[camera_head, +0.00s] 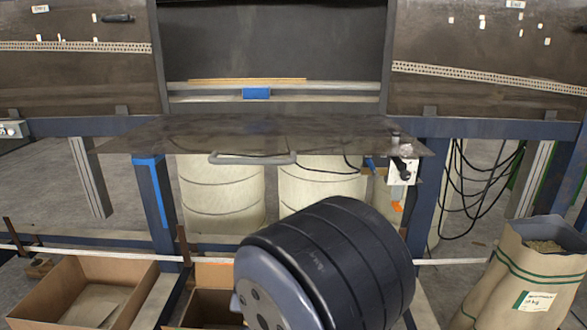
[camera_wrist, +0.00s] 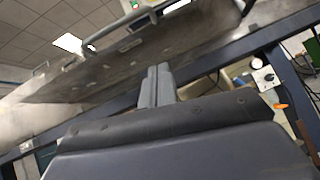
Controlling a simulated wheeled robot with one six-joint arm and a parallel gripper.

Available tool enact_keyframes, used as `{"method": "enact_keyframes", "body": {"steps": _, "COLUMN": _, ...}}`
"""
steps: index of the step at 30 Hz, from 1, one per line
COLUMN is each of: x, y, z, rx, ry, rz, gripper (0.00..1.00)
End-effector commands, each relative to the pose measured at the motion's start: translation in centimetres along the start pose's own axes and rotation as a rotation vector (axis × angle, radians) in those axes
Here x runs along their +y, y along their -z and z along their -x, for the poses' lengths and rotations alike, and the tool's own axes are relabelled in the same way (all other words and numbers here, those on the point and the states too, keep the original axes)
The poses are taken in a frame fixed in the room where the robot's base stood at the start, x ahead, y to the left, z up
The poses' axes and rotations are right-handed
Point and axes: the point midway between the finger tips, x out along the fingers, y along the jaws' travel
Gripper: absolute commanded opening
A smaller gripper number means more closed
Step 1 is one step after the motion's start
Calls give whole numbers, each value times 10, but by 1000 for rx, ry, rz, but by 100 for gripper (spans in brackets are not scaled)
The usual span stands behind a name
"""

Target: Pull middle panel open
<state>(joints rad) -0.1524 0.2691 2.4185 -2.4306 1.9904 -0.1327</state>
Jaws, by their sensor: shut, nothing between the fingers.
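The middle panel (camera_head: 250,132) is a dark plate lying about level in the head view, hinged out below an open dark bay. Its grey bar handle (camera_head: 252,158) is on the near edge. In the wrist view a dark plate with a bar handle, apparently the same panel (camera_wrist: 95,82), slants across the top. My gripper (camera_wrist: 158,70) is shut and empty, its fingers pointing up towards the plate. I cannot tell whether the fingertips touch it. In the head view the gripper is hidden, and only my dark arm shows low in the middle.
Upright dark panels stand left (camera_head: 75,65) and right (camera_head: 490,60) of the bay. Pale drums (camera_head: 220,190) stand beneath. A small control box (camera_head: 402,170) hangs at the panel's right. A cardboard box (camera_head: 75,275) is at lower left, and a paper sack (camera_head: 515,280) at lower right.

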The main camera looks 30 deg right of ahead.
Motion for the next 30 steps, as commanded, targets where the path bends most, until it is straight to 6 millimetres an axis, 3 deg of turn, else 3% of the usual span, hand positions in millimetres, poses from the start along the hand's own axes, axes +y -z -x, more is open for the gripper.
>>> {"method": "enact_keyframes", "body": {"steps": 15, "x": -1, "y": -3, "z": -97, "rx": -6, "ry": 5, "rz": 1, "gripper": 0}}
{"method": "enact_keyframes", "body": {"steps": 21, "x": 0, "y": -22, "z": -114, "rx": -5, "ry": 3, "rz": -3, "gripper": 0}}
{"method": "enact_keyframes", "body": {"steps": 30, "x": 0, "y": -29, "z": -121, "rx": -1, "ry": 0, "rz": -1, "gripper": 0}}
